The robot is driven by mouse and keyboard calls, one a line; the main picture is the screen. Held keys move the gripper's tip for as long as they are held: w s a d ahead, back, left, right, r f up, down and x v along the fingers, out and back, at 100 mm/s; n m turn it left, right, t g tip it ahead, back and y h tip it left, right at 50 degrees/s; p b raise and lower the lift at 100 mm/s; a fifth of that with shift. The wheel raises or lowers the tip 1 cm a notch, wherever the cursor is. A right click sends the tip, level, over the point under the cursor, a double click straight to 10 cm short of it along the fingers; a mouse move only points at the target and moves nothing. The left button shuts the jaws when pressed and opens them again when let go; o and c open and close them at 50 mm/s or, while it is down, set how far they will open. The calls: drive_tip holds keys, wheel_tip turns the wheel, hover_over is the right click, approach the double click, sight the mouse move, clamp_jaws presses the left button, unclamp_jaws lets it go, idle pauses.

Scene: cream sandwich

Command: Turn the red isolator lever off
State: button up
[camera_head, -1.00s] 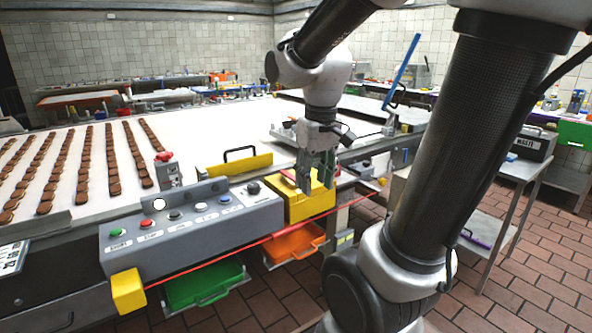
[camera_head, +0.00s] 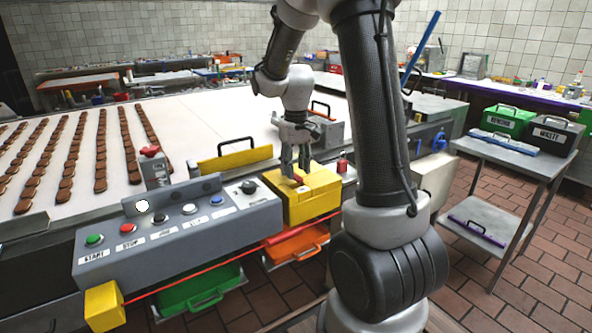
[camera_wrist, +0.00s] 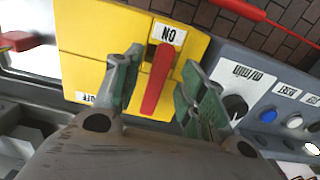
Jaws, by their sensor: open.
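The red isolator lever (camera_wrist: 158,80) lies on the front of a yellow box (camera_wrist: 85,45) in the wrist view. Its far end is beside the "ON" label (camera_wrist: 168,34); another label, partly hidden, is at the box's lower left. My gripper (camera_wrist: 155,75) is open, with one finger on each side of the lever; I cannot tell if either touches it. In the head view my gripper (camera_head: 294,174) points down at the yellow box (camera_head: 315,198), and only a small part of the red lever (camera_head: 296,179) shows between the fingers.
A grey control panel (camera_head: 180,231) with coloured buttons and a black knob (camera_head: 248,187) adjoins the yellow box on the left. A red cord (camera_head: 200,277) runs below it. A red-topped post (camera_head: 150,151) and a yellow guard (camera_head: 235,162) stand behind. A side table (camera_head: 515,153) is at right.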

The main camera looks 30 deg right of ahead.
drive_tip(key=shift+f, duration=0.7)
clamp_jaws()
